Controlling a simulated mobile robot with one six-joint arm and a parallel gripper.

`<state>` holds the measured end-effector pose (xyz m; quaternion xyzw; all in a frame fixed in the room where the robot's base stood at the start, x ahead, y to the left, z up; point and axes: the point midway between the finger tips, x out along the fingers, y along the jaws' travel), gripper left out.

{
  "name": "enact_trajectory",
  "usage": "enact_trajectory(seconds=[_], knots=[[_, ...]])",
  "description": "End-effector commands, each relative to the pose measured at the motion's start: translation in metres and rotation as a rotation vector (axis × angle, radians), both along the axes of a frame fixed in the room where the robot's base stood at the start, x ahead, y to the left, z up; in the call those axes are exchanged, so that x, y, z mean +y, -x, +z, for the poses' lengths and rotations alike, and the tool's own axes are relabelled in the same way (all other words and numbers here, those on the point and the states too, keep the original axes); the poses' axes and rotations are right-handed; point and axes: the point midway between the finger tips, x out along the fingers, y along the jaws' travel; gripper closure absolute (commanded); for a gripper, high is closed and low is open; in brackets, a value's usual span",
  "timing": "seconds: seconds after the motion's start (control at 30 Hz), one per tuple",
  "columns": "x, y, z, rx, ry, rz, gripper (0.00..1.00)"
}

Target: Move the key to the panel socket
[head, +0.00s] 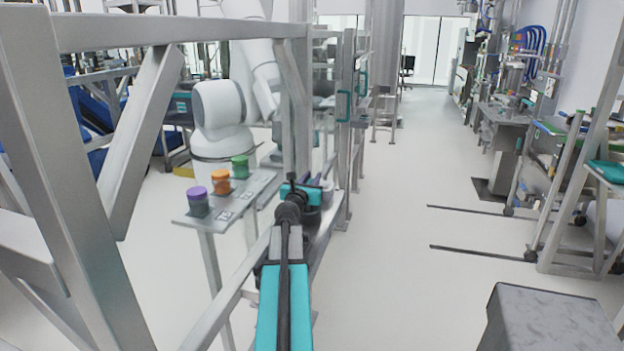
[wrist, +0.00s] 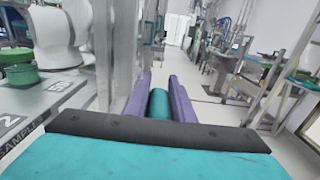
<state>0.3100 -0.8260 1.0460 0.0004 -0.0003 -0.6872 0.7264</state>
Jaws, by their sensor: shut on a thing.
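My gripper (wrist: 160,82) shows two purple fingers in the wrist view, closed along both sides of a teal cylinder, which I take to be the key (wrist: 158,104). The cylinder lies lengthwise between the fingers; its far end is hard to make out. In the head view my gripper (head: 312,183) is small, dark and teal, beside the metal frame. The key cannot be told apart there. I cannot make out the panel socket in either view.
A metal frame (head: 291,110) with teal-handled doors (head: 345,105) stands close to my arm. A narrow shelf (head: 232,206) holds purple-, orange- and green-lidded jars. A white robot arm (head: 222,110) stands behind. Open floor (head: 400,180) lies right; a grey block (head: 548,318) is at lower right.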

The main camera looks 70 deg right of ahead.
Motion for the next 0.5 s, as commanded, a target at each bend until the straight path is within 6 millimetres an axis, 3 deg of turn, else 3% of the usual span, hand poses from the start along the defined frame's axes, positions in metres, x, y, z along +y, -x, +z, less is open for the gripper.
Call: enact_trajectory(seconds=[0.5], knots=[[0.0000, -0.0013, -0.0064, 0.000, 0.001, 0.001, 1.00]])
